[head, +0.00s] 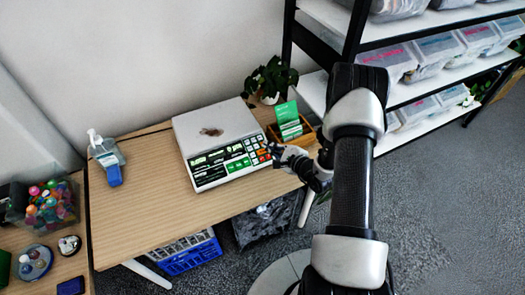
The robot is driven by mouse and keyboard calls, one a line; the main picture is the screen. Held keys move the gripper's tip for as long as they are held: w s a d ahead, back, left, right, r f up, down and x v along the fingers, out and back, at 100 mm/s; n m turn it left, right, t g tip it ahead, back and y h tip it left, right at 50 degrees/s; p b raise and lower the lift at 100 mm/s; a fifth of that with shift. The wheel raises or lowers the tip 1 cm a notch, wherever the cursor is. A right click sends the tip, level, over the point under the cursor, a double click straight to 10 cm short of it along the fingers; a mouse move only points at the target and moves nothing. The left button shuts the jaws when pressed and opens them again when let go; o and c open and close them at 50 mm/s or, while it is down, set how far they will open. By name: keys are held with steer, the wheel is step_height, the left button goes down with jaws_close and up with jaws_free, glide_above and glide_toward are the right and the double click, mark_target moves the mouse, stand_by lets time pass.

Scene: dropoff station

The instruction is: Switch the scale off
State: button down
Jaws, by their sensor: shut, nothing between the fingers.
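The scale (218,128) stands on the wooden table (160,203). It has a light flat top with a dark brownish patch on it. Its front panel has lit green displays (208,166) on the left and a keypad (259,151) with white, green and orange-red keys on the right. My gripper (273,150) is shut and empty at the right end of the keypad. Its tips are at or very close to the keys; I cannot tell whether they touch. The gripper hides part of the keypad's right edge.
A wooden holder with a green card (288,121) and a potted plant (270,79) stand right of and behind the scale. A pump bottle (105,155) stands at the table's left. A blue crate (190,255) is below. Shelves with clear boxes (429,55) stand right. The table's front left is clear.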

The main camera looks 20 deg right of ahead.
steer(key=shift+s+d+f+m+h, duration=0.1)
steer(key=shift+d+f+m+h, duration=0.2)
steer(key=shift+d+f, duration=0.3)
steer(key=shift+a, duration=0.1)
steer(key=b, duration=0.5)
glide_above(268, 156)
steer(key=s, duration=0.3)
step_height(268, 156, down, 7)
steer(key=shift+w+a+f+b, duration=0.3)
steer(key=shift+f+b, duration=0.25)
steer(key=shift+b, duration=0.25)
steer(key=shift+f, duration=0.15)
steer(key=shift+w+f+b, duration=0.15)
steer(key=shift+f+b, duration=0.1)
steer(key=shift+b, duration=0.35)
